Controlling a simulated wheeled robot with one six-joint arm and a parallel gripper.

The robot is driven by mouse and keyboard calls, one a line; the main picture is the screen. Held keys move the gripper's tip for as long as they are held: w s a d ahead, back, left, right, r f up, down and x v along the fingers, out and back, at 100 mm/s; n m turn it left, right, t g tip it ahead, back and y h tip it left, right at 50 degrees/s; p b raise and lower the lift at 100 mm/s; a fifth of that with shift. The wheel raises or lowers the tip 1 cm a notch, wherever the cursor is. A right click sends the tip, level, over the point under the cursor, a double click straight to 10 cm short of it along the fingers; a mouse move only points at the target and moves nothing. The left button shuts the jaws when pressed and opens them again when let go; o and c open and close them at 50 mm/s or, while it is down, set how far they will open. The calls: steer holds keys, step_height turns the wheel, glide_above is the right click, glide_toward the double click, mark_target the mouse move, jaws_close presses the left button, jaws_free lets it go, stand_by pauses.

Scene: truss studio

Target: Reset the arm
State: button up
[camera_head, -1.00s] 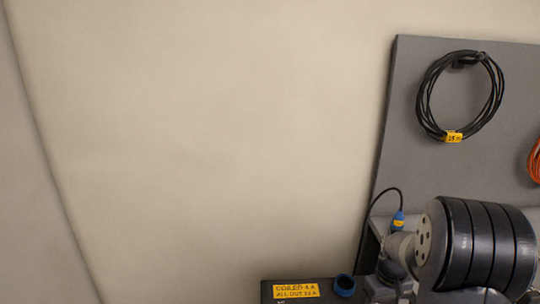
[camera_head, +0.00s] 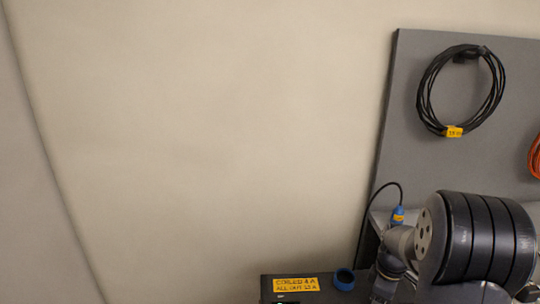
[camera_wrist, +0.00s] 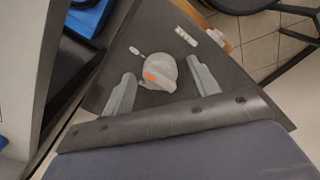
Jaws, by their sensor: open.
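My gripper (camera_wrist: 161,67) shows in the wrist view as two grey fingers standing apart, beyond a dark bar across the lower part. It is open. A pale grey rounded item with an orange patch (camera_wrist: 160,74) shows between the fingers in the picture, over a dark surface (camera_wrist: 115,62). I cannot tell how far below the fingers it is, and nothing looks gripped. My arm (camera_head: 475,240) shows at the lower right of the head view as a black ribbed joint with grey links. The gripper is not visible there.
A grey board (camera_head: 440,180) at the right carries a coiled black cable (camera_head: 425,85) and an orange one (camera_head: 535,158). A black box with yellow label (camera_head: 296,284) and a blue ring (camera_head: 344,279) are near my arm. A blue connector (camera_head: 398,216) hangs close behind. The pale wall area is clear.

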steer(key=n, duration=0.7)
steer(key=shift+r, duration=2.35)
